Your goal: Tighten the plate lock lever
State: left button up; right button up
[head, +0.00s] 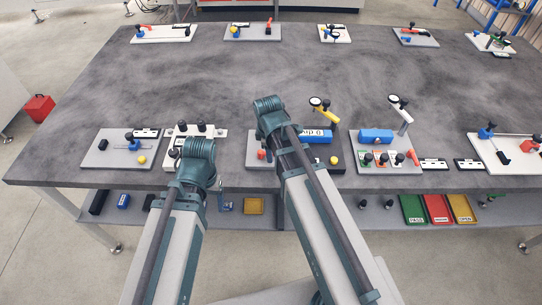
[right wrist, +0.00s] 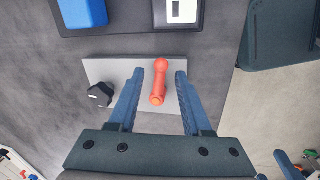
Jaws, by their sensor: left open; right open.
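A red lever (right wrist: 159,84) with a round end stands on a light grey plate (right wrist: 138,70), with a black knob (right wrist: 100,94) beside it. My right gripper is open in the right wrist view (right wrist: 153,80), with one blue finger on each side of the red lever and a gap to both. In the head view the red lever (head: 261,154) shows only in part beside my right arm, which hides much of that plate. My left gripper (head: 178,151) is open over the plate with black knobs (head: 220,133); its fingers are mostly hidden by the wrist.
A dark plate (head: 337,163) with a blue block (head: 316,136) and a yellow lever (head: 326,114) lies just right. Other fixtures stand along the near and far edges. The table middle (head: 220,75) is clear. Coloured trays (head: 437,209) lie on the shelf below.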

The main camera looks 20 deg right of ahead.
grip_shut()
dwell(0.6)
jog(key=m, duration=0.2)
jog(key=s+a+m, duration=0.1)
jog(key=m, duration=0.1)
jog(key=shift+h, duration=0.4)
jog(key=m, duration=0.1)
jog(key=a+m+g, duration=0.1)
jog(key=m, duration=0.1)
jog(key=shift+s+m, duration=0.2)
jog(key=shift+m, duration=0.1)
jog(key=m, duration=0.2)
jog(key=a+m, duration=0.1)
jog(key=m, duration=0.1)
jog(key=shift+s+a+g+h, duration=0.1)
jog(key=shift+a+g+h, duration=0.1)
jog(key=shift+g+h, duration=0.15)
jog(key=shift+a+m+g, duration=0.2)
jog(key=shift+a+m, duration=0.1)
jog(key=shift+m, duration=0.75)
jog(key=shift+a+m+g, duration=0.15)
jog(key=shift+a+m, duration=0.1)
jog(key=shift+m, duration=0.8)
